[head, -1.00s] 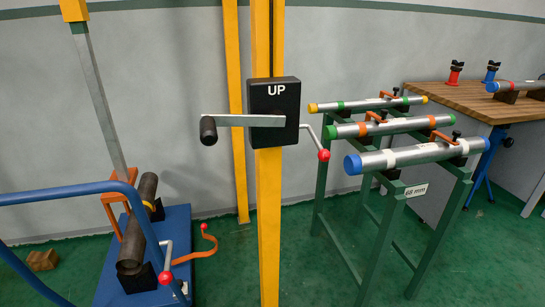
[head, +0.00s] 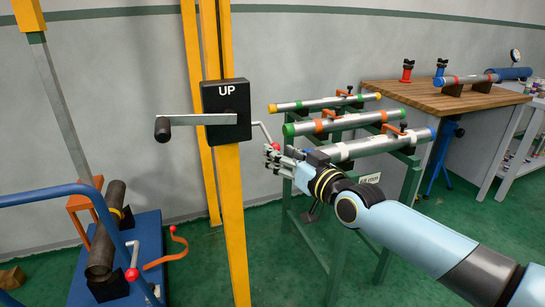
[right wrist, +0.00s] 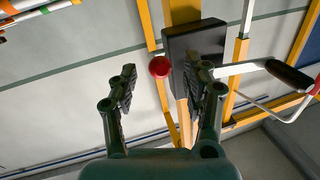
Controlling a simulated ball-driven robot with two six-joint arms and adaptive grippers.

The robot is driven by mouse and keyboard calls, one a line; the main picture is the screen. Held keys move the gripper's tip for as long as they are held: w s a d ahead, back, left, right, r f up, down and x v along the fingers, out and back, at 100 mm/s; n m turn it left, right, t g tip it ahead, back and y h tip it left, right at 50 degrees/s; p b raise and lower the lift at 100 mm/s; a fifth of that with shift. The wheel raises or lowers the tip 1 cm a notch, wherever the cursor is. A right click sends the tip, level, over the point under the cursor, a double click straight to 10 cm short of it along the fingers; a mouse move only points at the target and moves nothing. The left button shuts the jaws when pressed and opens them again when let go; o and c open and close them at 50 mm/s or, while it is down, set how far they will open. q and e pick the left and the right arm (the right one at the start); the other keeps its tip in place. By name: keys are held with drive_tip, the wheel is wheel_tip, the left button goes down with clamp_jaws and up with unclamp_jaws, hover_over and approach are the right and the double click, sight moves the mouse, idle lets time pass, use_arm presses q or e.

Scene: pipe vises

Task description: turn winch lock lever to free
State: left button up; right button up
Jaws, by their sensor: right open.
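The winch is a black box (head: 226,110) marked UP on a yellow post. Its lock lever (head: 264,131) is a thin bent grey rod at the box's right side, slanting down to a red ball knob (head: 275,146). My right gripper (head: 277,158) is at the knob in the head view, with its fingers partly overlapping it. In the right wrist view the red knob (right wrist: 159,67) shows between the two open, spread fingers (right wrist: 165,80), with gaps on both sides; the lever's rod is hard to make out there. My left gripper is not in view.
A crank with a dark grip (head: 162,129) sticks out left of the box. A green rack (head: 330,262) with several pipes stands close behind my right arm. A blue trolley (head: 75,287) with a dark pipe stands at left.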

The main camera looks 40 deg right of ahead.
sight(268, 136)
drive_tip(key=shift+w+f+b, duration=0.1)
drive_tip(key=shift+w+b, duration=0.4)
drive_tip(key=shift+w, duration=1.15)
drive_tip(key=shift+c, duration=1.4)
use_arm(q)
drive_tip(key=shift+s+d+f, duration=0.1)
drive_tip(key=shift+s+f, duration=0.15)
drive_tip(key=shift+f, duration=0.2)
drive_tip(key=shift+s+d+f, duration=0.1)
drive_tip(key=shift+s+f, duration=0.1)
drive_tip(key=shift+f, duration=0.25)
use_arm(e)
clamp_jaws()
